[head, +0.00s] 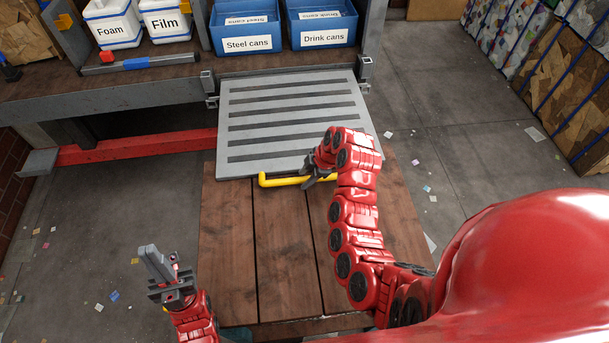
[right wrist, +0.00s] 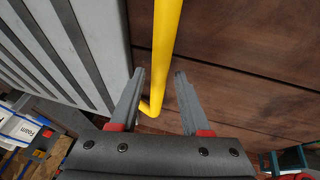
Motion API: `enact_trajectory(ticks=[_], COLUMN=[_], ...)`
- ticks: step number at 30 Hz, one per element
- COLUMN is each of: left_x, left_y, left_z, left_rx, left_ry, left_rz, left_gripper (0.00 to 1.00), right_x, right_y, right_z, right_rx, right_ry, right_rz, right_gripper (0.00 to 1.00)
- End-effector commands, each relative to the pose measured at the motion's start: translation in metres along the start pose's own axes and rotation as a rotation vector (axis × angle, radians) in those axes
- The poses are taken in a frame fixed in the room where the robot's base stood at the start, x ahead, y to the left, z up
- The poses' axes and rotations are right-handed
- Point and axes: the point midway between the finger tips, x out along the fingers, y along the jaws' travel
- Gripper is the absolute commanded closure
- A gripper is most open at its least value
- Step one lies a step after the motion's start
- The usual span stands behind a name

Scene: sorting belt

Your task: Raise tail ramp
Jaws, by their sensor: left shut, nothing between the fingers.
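The tail ramp (head: 290,112) is a light grey plate with dark cross strips. It slopes from the edge of the dark bed at the back to the wooden boards in front. A yellow bar handle (head: 272,182) runs along its near edge. My right gripper (head: 310,178) is at the right part of this handle. In the right wrist view the fingers (right wrist: 159,74) are apart, with the yellow handle (right wrist: 167,35) between them; I cannot tell whether they touch it. The ramp's striped surface (right wrist: 80,50) shows at left there. My left gripper (head: 150,262) is shut and empty, away from the ramp at lower left.
Blue bins for steel cans (head: 243,28) and drink cans (head: 322,26) and white foam (head: 110,22) and film (head: 166,20) boxes stand on the bed. Wooden boards (head: 228,240) lie below the ramp. Bales (head: 575,100) stand at right. The floor has scattered scraps.

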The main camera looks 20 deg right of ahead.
Motion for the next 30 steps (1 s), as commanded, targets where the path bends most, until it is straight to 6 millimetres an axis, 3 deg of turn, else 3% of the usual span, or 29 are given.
enact_trajectory(ticks=[1,7,30], left_x=[0.0000,0.0000,0.0000], left_y=[0.0000,0.0000,0.0000], left_z=[0.0000,0.0001,0.0001], left_rx=[0.000,0.000,0.000], left_ry=[0.000,0.000,0.000], left_rz=[0.000,0.000,0.000], left_gripper=[1.00,1.00,1.00], right_x=[0.0001,0.0003,0.0004], right_y=[0.0000,-0.0002,-0.0003], right_z=[-0.0002,-0.0004,-0.0015], right_rx=[0.000,0.000,-0.001], right_ry=[0.000,0.001,0.003], right_rz=[0.000,-0.001,-0.001], right_gripper=[0.65,1.00,1.00])
